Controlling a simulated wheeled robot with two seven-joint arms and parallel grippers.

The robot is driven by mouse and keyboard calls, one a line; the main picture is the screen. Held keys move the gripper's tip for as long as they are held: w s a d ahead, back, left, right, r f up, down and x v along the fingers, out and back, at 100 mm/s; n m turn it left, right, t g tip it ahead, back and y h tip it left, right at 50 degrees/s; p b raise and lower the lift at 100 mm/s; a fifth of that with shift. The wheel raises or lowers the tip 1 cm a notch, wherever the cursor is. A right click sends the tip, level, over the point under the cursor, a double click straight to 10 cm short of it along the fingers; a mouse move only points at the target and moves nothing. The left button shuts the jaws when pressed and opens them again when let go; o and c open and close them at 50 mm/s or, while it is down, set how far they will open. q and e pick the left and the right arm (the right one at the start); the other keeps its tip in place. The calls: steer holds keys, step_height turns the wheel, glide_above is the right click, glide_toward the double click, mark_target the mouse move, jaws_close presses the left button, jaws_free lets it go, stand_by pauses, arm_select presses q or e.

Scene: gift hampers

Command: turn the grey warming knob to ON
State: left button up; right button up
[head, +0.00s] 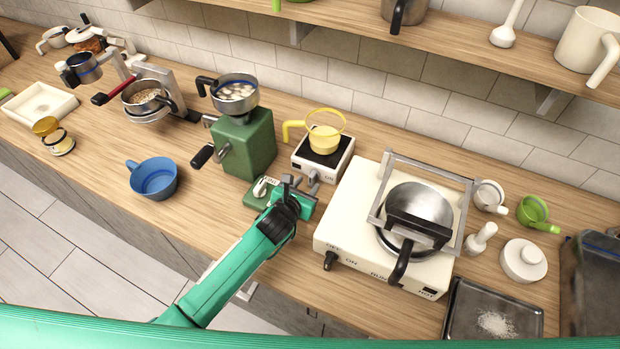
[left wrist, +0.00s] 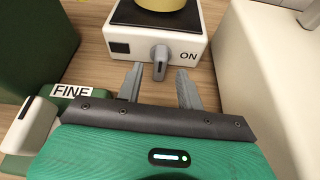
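The grey warming knob (left wrist: 159,62) is on the front face of a small white warmer (left wrist: 196,46), with the word ON to its right and a dark square to its left. The knob's grip stands about upright in the left wrist view, not turned toward ON. In the head view the warmer (head: 340,167) stands between the green grinder and the cream stove. My left gripper (left wrist: 158,82) is open, its two fingers spread to either side of the knob's line and just short of it, with nothing between them. My right gripper is not in view.
A yellow pot (head: 324,139) sits on the warmer's black plate. The green grinder (head: 249,145) and its base with a FINE label (left wrist: 70,91) are close on the left. The cream stove (head: 345,215) with a pan is close on the right. Bare counter shows around the fingers.

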mark_target(311, 181)
arm_select(q)
steer(key=shift+x, duration=1.7)
jaws_close()
